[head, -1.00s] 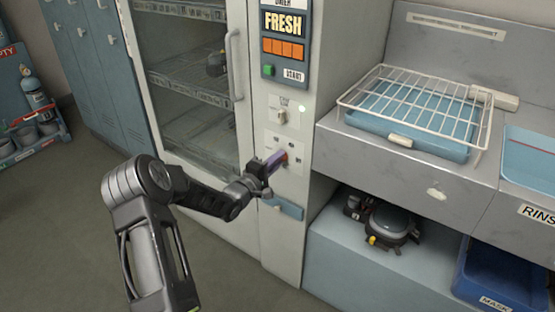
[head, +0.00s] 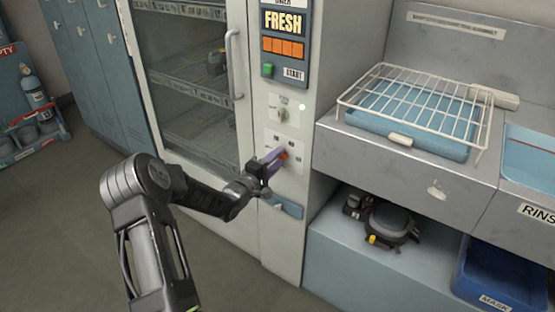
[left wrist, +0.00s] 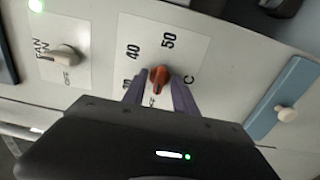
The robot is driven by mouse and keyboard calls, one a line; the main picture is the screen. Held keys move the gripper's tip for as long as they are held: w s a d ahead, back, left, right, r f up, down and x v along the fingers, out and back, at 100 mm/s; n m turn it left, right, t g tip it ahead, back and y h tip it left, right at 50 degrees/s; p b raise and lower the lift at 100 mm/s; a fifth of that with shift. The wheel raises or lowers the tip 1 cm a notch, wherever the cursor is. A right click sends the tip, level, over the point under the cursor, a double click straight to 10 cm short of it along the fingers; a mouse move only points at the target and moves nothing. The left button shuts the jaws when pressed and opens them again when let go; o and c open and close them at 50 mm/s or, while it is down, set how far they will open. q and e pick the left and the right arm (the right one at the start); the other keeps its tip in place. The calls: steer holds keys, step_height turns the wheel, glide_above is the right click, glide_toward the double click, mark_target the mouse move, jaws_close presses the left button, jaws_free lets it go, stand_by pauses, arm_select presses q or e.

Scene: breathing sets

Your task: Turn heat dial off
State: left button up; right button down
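The heat dial is a small orange-red knob (left wrist: 159,77) on a white plate marked 30, 40, 50 and °C in the left wrist view. Its narrow end points down toward a partly hidden label at the plate's lower edge. In the head view the dial (head: 284,154) shows at the fingertips, on the cabinet's narrow front panel. My left gripper (head: 273,162) is open at the dial, and its purple fingers (left wrist: 158,88) stand on either side of the knob. I cannot tell whether they touch it. My right gripper is not in view.
A pale fan knob (left wrist: 62,55) sits beside the heat plate, above it in the head view (head: 283,115). A blue latch plate (head: 287,207) is below. The glass door's handle (head: 234,65) is left. A wire rack (head: 420,100) stands on the counter at right.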

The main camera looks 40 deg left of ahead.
arm_select(q)
steer(key=s, duration=0.7)
steer(key=shift+s, duration=0.25)
steer(key=shift+d, duration=0.1)
steer(key=s+f+m+g+y, duration=0.2)
steer(key=s+f+m+g, duration=0.25)
steer(key=f, duration=0.65)
steer(key=s+d+f+m+g+h+p, duration=0.1)
steer(key=s+d+f+m+g, duration=0.1)
steer(key=d+f, duration=0.3)
steer(key=s+d+f+m+g+h+p, duration=0.1)
steer(key=d+f+g+p, duration=0.1)
steer(key=d, duration=0.5)
steer(key=s+d+m+g+h+p, duration=0.2)
steer(key=s+d+m+g+p, duration=0.1)
steer(key=s+d, duration=0.8)
steer(key=s+d+m+g+h+p, duration=0.2)
steer(key=s+d+m+g, duration=0.4)
steer(key=s+d, duration=0.5)
steer(key=d+p, duration=0.1)
steer(key=d, duration=0.6)
steer(key=shift+d+f+h+p, duration=0.3)
steer(key=shift+d+f+p, duration=0.05)
